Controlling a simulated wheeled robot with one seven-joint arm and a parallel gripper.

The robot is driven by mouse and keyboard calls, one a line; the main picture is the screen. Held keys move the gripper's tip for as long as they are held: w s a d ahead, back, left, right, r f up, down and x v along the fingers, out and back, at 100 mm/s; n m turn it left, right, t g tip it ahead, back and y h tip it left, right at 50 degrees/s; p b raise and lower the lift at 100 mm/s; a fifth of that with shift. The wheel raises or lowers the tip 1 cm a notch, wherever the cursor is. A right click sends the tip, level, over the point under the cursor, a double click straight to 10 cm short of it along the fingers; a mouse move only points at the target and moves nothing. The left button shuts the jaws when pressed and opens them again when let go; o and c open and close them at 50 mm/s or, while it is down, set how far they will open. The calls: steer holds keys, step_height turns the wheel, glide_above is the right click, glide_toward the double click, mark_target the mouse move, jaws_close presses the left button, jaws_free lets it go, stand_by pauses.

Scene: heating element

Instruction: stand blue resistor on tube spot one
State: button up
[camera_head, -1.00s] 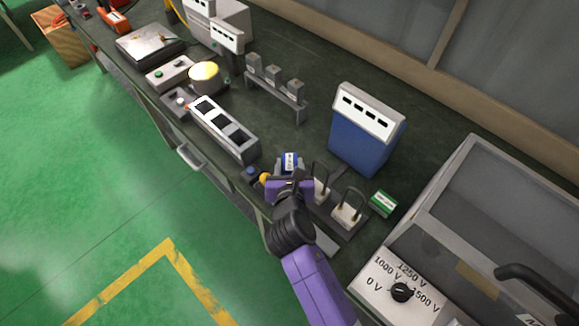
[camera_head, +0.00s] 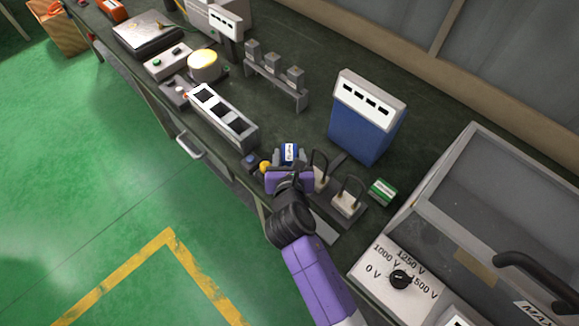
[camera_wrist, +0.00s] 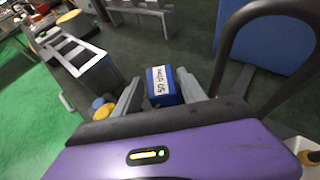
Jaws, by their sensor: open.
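The blue resistor (camera_head: 290,152), a small blue block with a white label reading 50 ohm, is at the dark bench's front part. In the wrist view the resistor (camera_wrist: 163,86) sits between the two grey fingers. My gripper (camera_head: 290,158) is open, with a finger on each side of it; I cannot tell whether either touches. The gripper (camera_wrist: 158,92) also shows in the wrist view. I cannot tell which place is tube spot one. Two looped tubes on small stands, one a white-based loop (camera_head: 347,203), are just right of my gripper.
A green resistor (camera_head: 383,191) lies right of the loops. A blue box with a white panel (camera_head: 366,115) stands behind. A long white slotted block (camera_head: 222,115) is to the left, with a grey three-post rack (camera_head: 275,80) behind it. A glass-lidded voltage unit (camera_head: 400,279) fills the right.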

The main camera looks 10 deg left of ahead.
steer(key=v, duration=1.1)
steer(key=shift+s+r, duration=0.1)
steer(key=shift+s, duration=0.1)
